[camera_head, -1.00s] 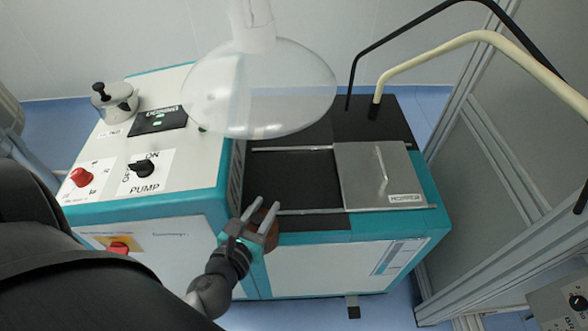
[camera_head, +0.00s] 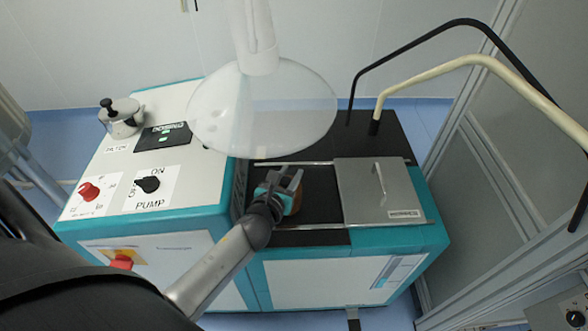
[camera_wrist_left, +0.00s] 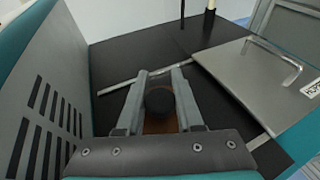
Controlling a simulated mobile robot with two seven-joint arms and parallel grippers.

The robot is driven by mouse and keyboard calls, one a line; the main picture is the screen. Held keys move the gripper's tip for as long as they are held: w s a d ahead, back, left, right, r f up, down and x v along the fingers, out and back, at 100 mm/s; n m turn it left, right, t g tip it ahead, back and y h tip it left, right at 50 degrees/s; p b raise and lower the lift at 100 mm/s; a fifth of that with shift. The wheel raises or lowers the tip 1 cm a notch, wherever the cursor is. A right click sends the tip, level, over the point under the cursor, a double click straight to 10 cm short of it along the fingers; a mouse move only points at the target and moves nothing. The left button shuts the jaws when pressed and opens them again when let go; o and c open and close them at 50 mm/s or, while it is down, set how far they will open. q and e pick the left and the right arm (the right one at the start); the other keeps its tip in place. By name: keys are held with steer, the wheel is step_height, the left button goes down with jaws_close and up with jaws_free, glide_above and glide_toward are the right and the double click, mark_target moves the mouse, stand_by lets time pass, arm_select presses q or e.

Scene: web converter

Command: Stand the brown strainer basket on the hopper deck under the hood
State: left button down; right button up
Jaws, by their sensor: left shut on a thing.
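My left gripper (camera_head: 286,180) reaches over the black hopper deck (camera_head: 322,190), near the deck's left part and below the clear hood (camera_head: 262,110) in the head view. It is shut on the brown strainer basket (camera_head: 295,199), which is mostly hidden behind the fingers. In the left wrist view the brown basket (camera_wrist_left: 160,126) shows between the two fingers (camera_wrist_left: 158,90), with a dark round knob (camera_wrist_left: 159,102) at its top. I cannot tell whether the basket touches the deck. My right gripper is not in view.
A grey hopper lid (camera_head: 378,192) with a handle covers the deck's right part. Metal rails run along the deck's front and back. The vented cabinet side (camera_wrist_left: 45,115) rises close at left. Black and cream pipes (camera_head: 470,62) arch behind at right.

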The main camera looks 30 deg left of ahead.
arm_select(q)
steer(key=x, duration=0.3)
steer(key=shift+w+b, duration=0.15)
steer(key=shift+b, duration=0.2)
steer(key=shift+f, duration=0.25)
steer(key=shift+f+b, duration=0.15)
steer(key=shift+b, duration=0.2)
steer(key=c, duration=0.6)
jaws_free()
steer(key=shift+o, duration=0.2)
